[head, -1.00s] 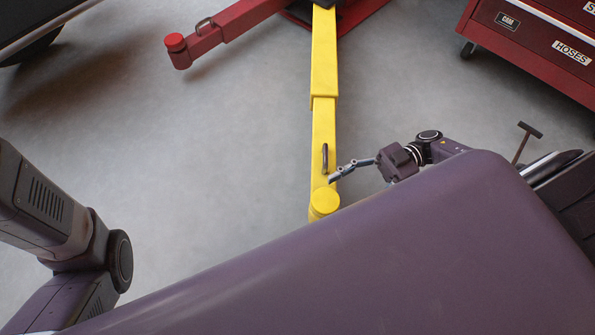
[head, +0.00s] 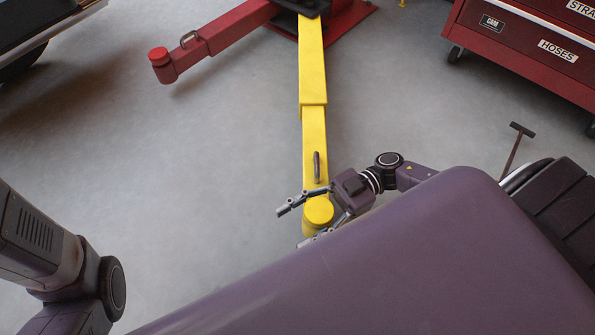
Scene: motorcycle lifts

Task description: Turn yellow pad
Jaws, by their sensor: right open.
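The yellow pad (head: 319,210) is a round disc at the near end of a long yellow lift arm (head: 312,75). My right gripper (head: 290,228) is open, its two fingers spread on either side of the pad. One finger passes on the far side of the pad and the other on the near side, partly hidden by my purple body. I cannot tell whether either finger touches the pad. My left arm (head: 60,255) shows at the left edge, but its gripper is out of the picture.
A handle (head: 317,166) stands up on the yellow arm just beyond the pad. A red lift arm with a red pad (head: 158,56) is at the upper left. A red tool cabinet (head: 530,45) stands at the upper right. The grey floor to the left is clear.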

